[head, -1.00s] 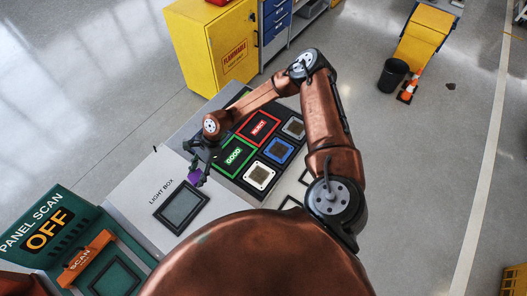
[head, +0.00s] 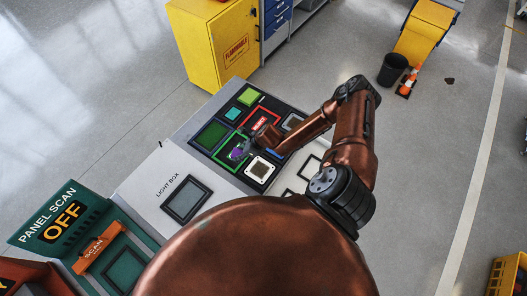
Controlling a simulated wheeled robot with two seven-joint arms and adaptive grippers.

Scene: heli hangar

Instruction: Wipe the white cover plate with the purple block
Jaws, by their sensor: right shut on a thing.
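The block is small and partly covered by the fingers. The white cover plate (head: 251,176), a white square with a dark brownish centre, lies on the board just right of and below the block. The block appears to be apart from it; its exact height above the board is hard to tell. My left gripper is out of view.
On the board are a red-framed REJECT area (head: 261,119), a blue plate mostly behind my arm, and a grey-white plate (head: 293,121). A LIGHT BOX panel (head: 186,199) lies left, with a green PANEL SCAN unit (head: 60,212) beyond. A yellow cabinet (head: 212,45) stands behind.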

